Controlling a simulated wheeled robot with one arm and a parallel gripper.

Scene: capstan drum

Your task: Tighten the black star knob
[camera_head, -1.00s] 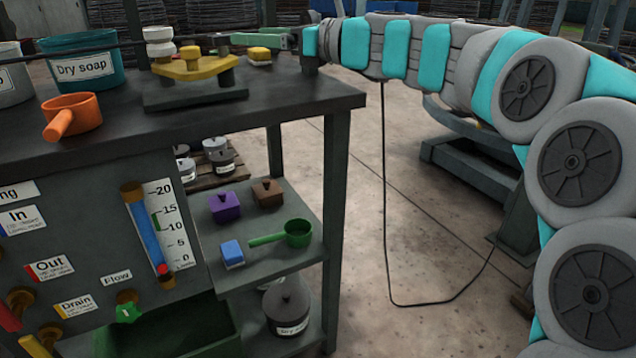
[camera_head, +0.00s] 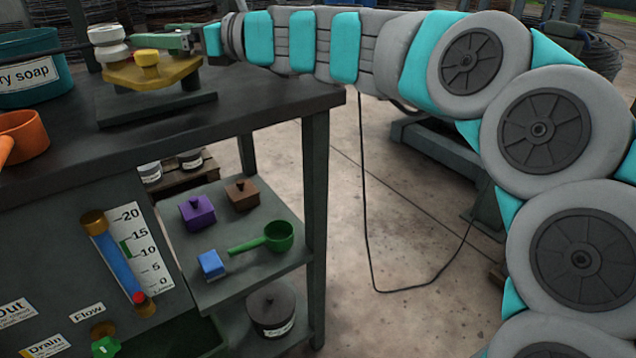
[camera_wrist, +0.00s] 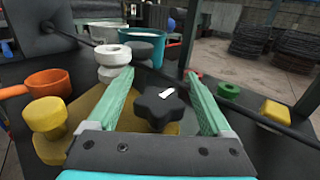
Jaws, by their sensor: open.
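The black star knob (camera_wrist: 160,106) has a small white mark on top. In the wrist view it lies between the two green fingers of my gripper (camera_wrist: 160,84), which are spread with a visible gap to the knob on each side. In the head view my gripper (camera_head: 160,42) is over the yellow fixture plate (camera_head: 150,74) on the bench. The knob cannot be made out there. The plate also shows in the wrist view (camera_wrist: 68,146).
A white spool (camera_wrist: 110,62) and a yellow knob (camera_wrist: 47,115) stand close left of the fingers. A dark rod or cable crosses behind. A green ring (camera_wrist: 229,91) and a yellow block (camera_wrist: 275,114) are at right. An orange pot (camera_wrist: 47,83) is at left.

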